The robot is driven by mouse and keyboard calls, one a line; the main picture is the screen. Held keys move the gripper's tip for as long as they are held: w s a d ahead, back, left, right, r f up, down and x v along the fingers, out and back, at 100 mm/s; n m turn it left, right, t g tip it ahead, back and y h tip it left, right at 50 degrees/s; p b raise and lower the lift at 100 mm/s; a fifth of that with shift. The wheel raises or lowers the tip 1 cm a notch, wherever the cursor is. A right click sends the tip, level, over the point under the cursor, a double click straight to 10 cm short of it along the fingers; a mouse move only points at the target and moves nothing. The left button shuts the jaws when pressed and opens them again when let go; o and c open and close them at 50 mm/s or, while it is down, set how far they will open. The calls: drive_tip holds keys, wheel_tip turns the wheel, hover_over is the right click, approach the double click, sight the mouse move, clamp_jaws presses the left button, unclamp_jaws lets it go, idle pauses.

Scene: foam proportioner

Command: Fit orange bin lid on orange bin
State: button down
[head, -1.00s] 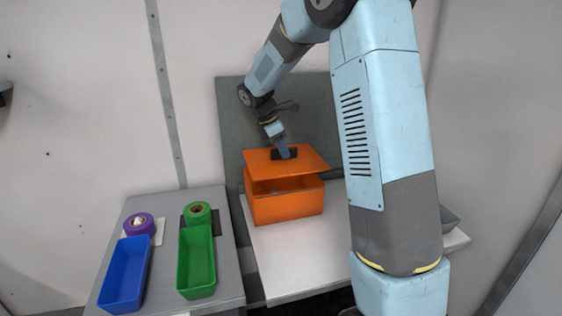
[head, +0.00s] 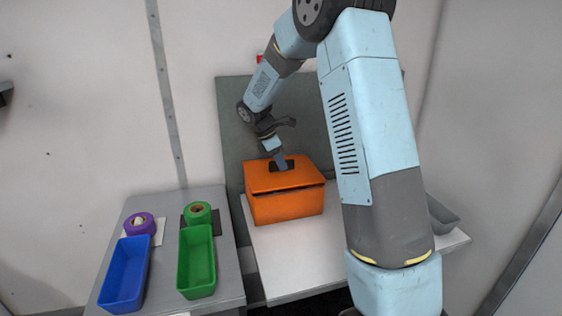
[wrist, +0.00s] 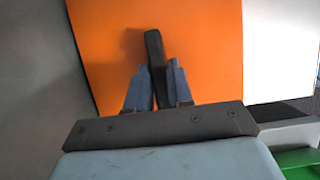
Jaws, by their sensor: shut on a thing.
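The orange bin (head: 288,206) stands on the light table against the grey back panel. The orange bin lid (head: 302,175) lies over its top, with a thin dark gap along the front and right edges, so it looks slightly tilted or not flush. My gripper (head: 281,164) is above the lid, shut on its dark handle. In the wrist view the lid (wrist: 205,50) fills the middle, and the fingers (wrist: 157,90) close on the black upright handle (wrist: 154,48). The lid hides the inside of the bin.
A side table at left holds a blue bin (head: 124,275), a green bin (head: 196,262), a purple tape roll (head: 139,224) and a green tape roll (head: 198,213). A grey tray (head: 441,215) sits right, partly behind my arm. The white tabletop (head: 290,258) before the orange bin is clear.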

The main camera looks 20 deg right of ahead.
drive_tip(key=shift+f, duration=0.45)
drive_tip(key=c, duration=1)
unclamp_jaws()
drive_tip(key=shift+r, duration=0.1)
